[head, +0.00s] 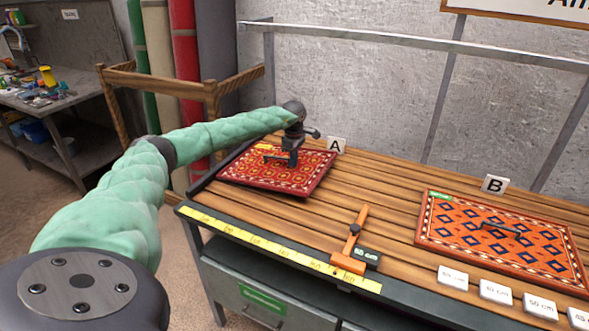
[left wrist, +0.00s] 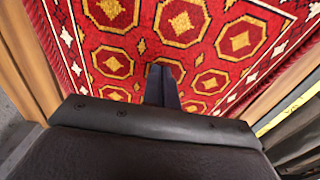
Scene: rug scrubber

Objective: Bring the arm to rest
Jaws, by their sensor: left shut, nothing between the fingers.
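My left arm reaches from the lower left to the table. My left gripper (head: 293,160) points down over the red patterned rug (head: 236,172) by the A card. Its fingers are shut and empty; they also show shut in the left wrist view (left wrist: 162,82), in front of the rug (left wrist: 110,62). I cannot tell whether the fingertips touch the rug. A dark bar lies beside them on the rug, partly hidden. My right gripper is not in view.
An orange rug (head: 440,232) with a dark handle (head: 500,229) lies by card B (head: 495,184). An orange-handled tool (head: 354,238) and a yellow ruler strip (head: 270,246) are at the front edge. White size cards (head: 496,292) stand front right. A metal rail (head: 400,40) runs behind.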

